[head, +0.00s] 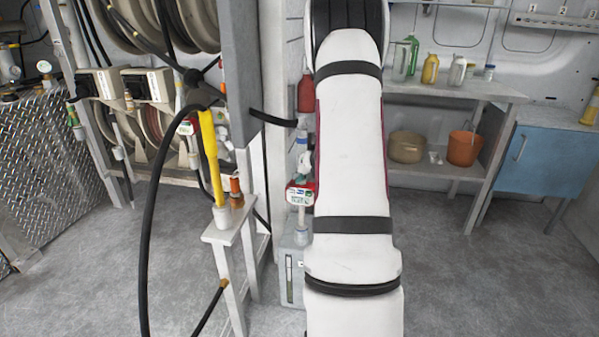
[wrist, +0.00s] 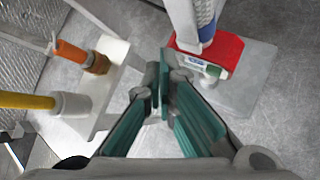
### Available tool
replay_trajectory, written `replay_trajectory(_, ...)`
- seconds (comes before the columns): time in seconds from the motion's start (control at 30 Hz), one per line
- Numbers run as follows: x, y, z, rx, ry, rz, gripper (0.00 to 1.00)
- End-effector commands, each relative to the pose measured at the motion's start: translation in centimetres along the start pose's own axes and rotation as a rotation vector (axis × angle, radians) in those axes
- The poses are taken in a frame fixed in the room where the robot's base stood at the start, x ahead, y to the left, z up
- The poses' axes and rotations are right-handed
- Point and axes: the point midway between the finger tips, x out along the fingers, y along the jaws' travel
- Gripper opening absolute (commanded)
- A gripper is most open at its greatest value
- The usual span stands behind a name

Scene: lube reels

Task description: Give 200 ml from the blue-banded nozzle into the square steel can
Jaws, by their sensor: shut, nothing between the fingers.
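The blue-banded nozzle (head: 302,139) stands upright just left of my arm in the head view. Its red metering body with a small display (head: 300,194) shows above the square steel can (head: 289,284), which is on the floor. My arm covers part of both. In the wrist view the nozzle's blue band (wrist: 206,31) and red body (wrist: 228,50) are at the upper right, over the grey can top (wrist: 245,88). My gripper (wrist: 159,84) is shut and empty, left of and apart from the nozzle.
A small grey stand (head: 228,232) to the left holds a yellow nozzle (head: 209,150) and an orange one (head: 235,186). A black hose (head: 150,210) hangs in front. Hose reels (head: 130,25) are at the back left. A shelf (head: 450,89) and blue cabinet (head: 545,165) stand right; floor there is clear.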

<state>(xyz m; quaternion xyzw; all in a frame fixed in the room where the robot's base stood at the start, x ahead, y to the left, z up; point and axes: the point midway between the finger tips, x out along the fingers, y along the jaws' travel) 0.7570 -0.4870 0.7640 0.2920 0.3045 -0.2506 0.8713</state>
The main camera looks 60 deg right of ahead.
Motion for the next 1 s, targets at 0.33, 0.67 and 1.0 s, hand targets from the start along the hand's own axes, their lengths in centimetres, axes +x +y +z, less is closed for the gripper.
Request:
replay_trajectory(0.33,-1.3,1.1,-1.0,0.0,-0.001,0.001,0.0)
replay_trajectory(0.67,-3.2,2.4,-2.4,0.0,0.0,0.0,0.0)
replay_trajectory(1.0,-3.5,2.5,-2.5,0.0,0.0,0.0,0.0)
